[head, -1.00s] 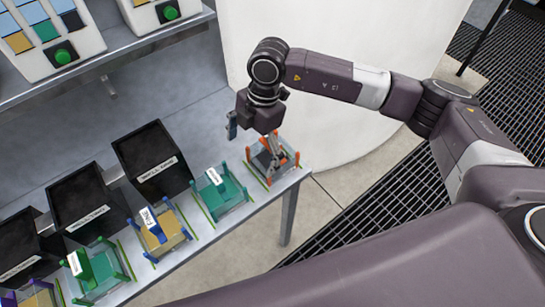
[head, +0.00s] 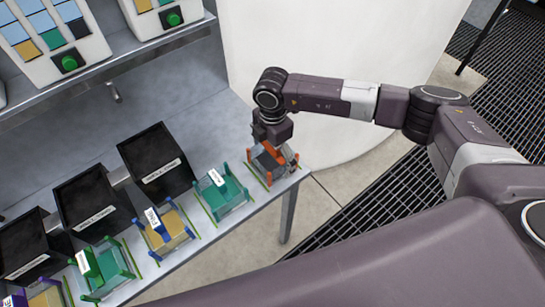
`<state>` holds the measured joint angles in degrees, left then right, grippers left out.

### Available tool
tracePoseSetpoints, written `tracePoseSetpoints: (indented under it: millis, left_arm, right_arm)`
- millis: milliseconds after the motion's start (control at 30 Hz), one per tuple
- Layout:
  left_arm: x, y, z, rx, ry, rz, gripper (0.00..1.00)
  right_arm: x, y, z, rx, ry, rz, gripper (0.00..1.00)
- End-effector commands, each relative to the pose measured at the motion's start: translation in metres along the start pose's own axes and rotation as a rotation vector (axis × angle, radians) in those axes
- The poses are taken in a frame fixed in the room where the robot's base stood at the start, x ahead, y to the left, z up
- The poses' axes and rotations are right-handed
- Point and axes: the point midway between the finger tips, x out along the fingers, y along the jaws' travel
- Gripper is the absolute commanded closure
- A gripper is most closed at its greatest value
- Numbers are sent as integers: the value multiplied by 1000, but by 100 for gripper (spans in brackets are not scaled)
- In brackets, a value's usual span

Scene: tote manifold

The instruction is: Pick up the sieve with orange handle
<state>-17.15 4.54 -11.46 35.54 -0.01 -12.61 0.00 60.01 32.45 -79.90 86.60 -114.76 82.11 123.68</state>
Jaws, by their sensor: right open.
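The sieve with orange handle (head: 262,175) stands at the right end of the grey bench, with orange posts at its corners and a dark middle. My right gripper (head: 273,146) is right over it, pointing down, with its fingers low at the sieve's upper part. The jaws are open, and I cannot tell whether they touch the handle. The gripper hides part of the sieve's top. My left gripper is not in view.
A green sieve (head: 221,194) stands just left of the orange one, then a blue-posted sieve (head: 166,233) and a green one (head: 102,267). Black bins (head: 155,158) stand behind them. A shelf (head: 150,55) with button panels hangs above. The bench's right edge is close to the orange sieve.

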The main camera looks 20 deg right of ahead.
Motion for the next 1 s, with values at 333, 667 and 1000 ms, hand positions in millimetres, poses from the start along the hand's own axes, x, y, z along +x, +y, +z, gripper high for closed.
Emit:
tracePoseSetpoints:
  millis: [333, 667, 1000]
  left_arm:
    - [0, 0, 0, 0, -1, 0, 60]
    - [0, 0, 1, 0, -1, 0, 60]
    - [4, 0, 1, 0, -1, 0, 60]
  right_arm:
    - [0, 0, 0, 0, 1, 0, 31]
    - [-1, 0, -1, 0, 1, 1, 54]
    - [-15, 1, -1, 0, 2, 3, 54]
